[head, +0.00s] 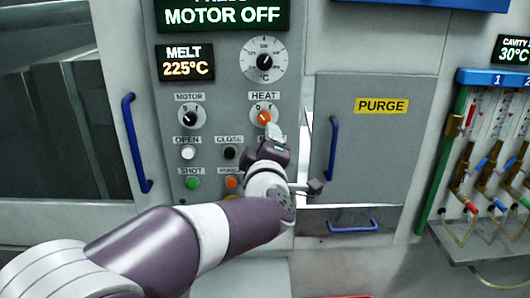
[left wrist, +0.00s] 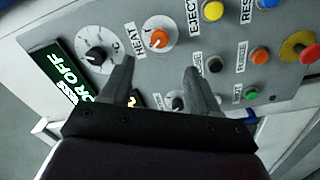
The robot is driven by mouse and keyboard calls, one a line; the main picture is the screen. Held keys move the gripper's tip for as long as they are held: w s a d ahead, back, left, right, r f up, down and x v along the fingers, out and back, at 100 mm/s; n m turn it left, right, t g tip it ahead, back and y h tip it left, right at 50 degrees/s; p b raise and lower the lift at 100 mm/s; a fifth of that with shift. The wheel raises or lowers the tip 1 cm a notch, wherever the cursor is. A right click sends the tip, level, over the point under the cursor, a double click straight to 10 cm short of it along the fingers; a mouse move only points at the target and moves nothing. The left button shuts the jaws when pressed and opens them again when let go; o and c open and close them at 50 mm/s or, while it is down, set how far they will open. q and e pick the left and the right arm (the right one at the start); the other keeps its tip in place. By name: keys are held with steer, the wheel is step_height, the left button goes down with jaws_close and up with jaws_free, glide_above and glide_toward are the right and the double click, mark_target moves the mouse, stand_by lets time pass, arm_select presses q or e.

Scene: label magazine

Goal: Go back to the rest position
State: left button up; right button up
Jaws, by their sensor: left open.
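My left gripper (head: 273,136) is in front of the grey control panel (head: 217,110), just below the orange HEAT knob (head: 264,117). In the left wrist view its two fingers (left wrist: 158,78) stand apart with nothing between them. The HEAT knob (left wrist: 158,40) shows beyond the fingertips, apparently clear of them. My gripper and wrist hide part of the lower right of the panel in the head view. My right gripper is in neither view.
Left of the panel is a blue door handle (head: 136,143). Right of it is a PURGE door (head: 376,150) with a blue handle (head: 333,150), close to my wrist. A drawer handle (head: 352,227) lies below. Coloured hose fittings (head: 490,150) stand at far right.

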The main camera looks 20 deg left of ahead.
arm_select(q)
steer(key=shift+s+d, duration=0.15)
steer(key=shift+s, duration=0.4)
steer(key=s+d+f+m+g+h+p, duration=0.1)
steer(key=s+d+f+m+g+h, duration=0.25)
steer(key=f+m, duration=0.45)
steer(key=s+d+f+m+g+h, duration=0.3)
steer(key=s+f+m+g+h, duration=0.15)
steer(key=f, duration=0.65)
steer(key=s+a+f+m+g+y+p, duration=0.1)
steer(key=s+a+f+m+g, duration=0.1)
steer(key=s+a+f+g, duration=0.2)
steer(key=s+a+f+m+g+y+p, duration=0.1)
steer(key=s+a+f+g, duration=0.3)
steer(key=s, duration=0.6)
steer(key=shift+s+a+m+y+p, duration=0.4)
steer(key=shift+a+y+p, duration=0.15)
steer(key=shift+a, duration=0.25)
